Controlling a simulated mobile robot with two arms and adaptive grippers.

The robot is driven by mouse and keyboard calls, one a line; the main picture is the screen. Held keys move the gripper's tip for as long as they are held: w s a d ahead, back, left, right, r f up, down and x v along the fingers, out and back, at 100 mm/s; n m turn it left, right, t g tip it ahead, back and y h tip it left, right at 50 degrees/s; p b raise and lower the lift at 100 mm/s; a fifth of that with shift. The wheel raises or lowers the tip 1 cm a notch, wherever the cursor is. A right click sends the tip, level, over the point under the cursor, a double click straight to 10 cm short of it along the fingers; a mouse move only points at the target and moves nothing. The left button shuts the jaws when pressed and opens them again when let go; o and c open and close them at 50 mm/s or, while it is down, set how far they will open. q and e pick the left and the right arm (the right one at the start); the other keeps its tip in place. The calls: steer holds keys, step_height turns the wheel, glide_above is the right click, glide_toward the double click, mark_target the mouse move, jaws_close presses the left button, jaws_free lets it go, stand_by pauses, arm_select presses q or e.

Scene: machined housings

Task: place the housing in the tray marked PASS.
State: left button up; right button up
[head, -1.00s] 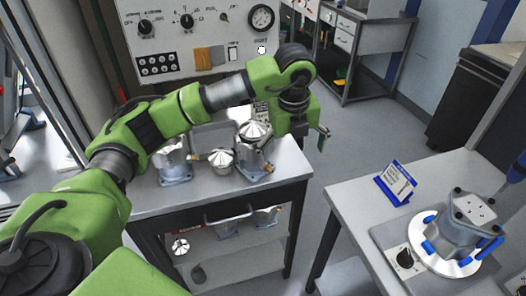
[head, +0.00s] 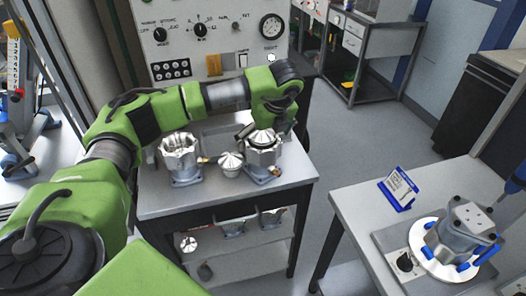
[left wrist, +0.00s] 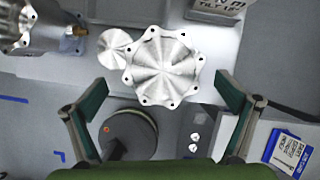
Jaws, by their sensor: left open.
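A silver machined housing (head: 262,158) with a scalloped flange stands on the grey table, below my left gripper (head: 262,130). In the left wrist view the flanged top of the housing (left wrist: 163,66) lies between and beyond my open left fingers (left wrist: 165,88); I see no contact. Another housing (head: 181,160) stands to the left, with a small cone-topped silver part (head: 230,164) between them. My right gripper is not in view. I cannot make out a tray marked PASS.
The lower shelf (head: 238,252) holds more silver parts. A table at right carries a blue-framed sign (head: 398,189) and a grey housing (head: 462,232) on a round white plate with blue clamps. A control panel (head: 205,40) stands behind. Floor between the tables is clear.

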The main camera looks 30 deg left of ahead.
arm_select(q)
steer(key=p+x, duration=0.2)
steer(key=x, duration=0.1)
steer(key=shift+w+f, duration=0.2)
steer(key=shift+w, duration=0.05)
steer(key=shift+w+a+f, duration=0.1)
steer(key=shift+a+f, duration=0.1)
steer(key=shift+f, duration=0.35)
steer(key=c, duration=1.8)
steer(key=shift+r, duration=0.2)
steer(key=c, duration=0.4)
steer(key=shift+o, duration=0.2)
steer(key=shift+w+f, duration=0.1)
steer(key=shift+w, duration=0.05)
